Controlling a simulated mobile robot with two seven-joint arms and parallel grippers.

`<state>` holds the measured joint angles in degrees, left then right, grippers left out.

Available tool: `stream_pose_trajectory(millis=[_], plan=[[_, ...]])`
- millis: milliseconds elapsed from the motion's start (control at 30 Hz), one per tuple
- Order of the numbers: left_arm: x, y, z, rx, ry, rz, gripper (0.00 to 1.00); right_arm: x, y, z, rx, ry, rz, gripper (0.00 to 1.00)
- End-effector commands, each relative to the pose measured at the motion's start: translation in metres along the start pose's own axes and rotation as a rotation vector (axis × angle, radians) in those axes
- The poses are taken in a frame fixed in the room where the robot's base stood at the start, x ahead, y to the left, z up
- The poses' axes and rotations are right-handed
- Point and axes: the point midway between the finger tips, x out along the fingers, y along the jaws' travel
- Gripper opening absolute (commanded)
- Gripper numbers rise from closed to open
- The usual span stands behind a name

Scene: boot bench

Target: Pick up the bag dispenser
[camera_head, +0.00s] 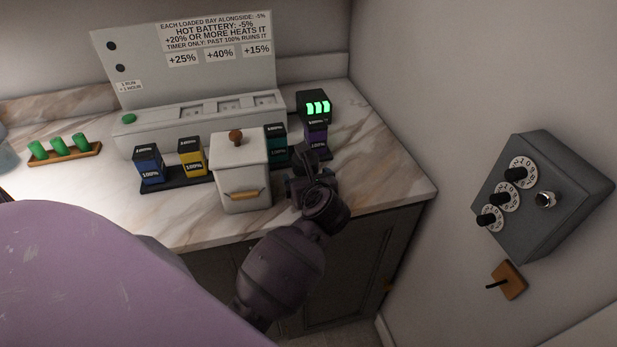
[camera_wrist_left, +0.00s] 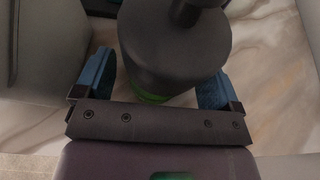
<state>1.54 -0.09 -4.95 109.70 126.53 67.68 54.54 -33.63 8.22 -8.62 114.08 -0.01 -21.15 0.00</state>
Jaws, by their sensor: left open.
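In the left wrist view, a dark round-topped cylinder (camera_wrist_left: 172,45) with a knob on top and a green lower part stands between my left fingers; it appears to be the bag dispenser. My left gripper (camera_wrist_left: 155,85) is open, with one blue-padded finger on each side of it. I cannot tell whether the pads touch it. In the head view, my left gripper (camera_head: 313,185) is over the counter's front edge, just right of the white lidded canister, and largely hides the dispenser. My right gripper is not in view.
The white canister (camera_head: 240,180) stands close on the left. Blue (camera_head: 148,166) and yellow (camera_head: 192,160) batteries stand left of it. A black unit with green lights (camera_head: 316,106) is behind my gripper. A grey dial box (camera_head: 540,195) is on the right wall. Marble counter (camera_head: 385,170) is clear at right.

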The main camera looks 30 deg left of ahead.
Motion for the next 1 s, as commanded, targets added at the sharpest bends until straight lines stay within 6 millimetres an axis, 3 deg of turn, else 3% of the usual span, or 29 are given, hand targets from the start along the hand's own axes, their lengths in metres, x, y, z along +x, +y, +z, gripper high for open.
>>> stream_pose_trajectory(millis=[67, 433, 767, 1000], plan=[[0.000, 0.000, 0.000, 0.000, 0.000, 0.000, 0.88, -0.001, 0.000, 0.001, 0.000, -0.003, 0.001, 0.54], [0.000, 0.000, 0.000, 0.000, 0.000, 0.000, 0.32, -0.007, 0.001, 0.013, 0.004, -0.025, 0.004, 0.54], [-0.003, -0.001, 0.006, -0.001, -0.002, -0.001, 0.31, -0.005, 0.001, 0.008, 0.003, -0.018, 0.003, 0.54], [-0.018, -0.001, 0.043, -0.007, -0.003, -0.002, 0.31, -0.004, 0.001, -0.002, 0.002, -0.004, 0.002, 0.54]])
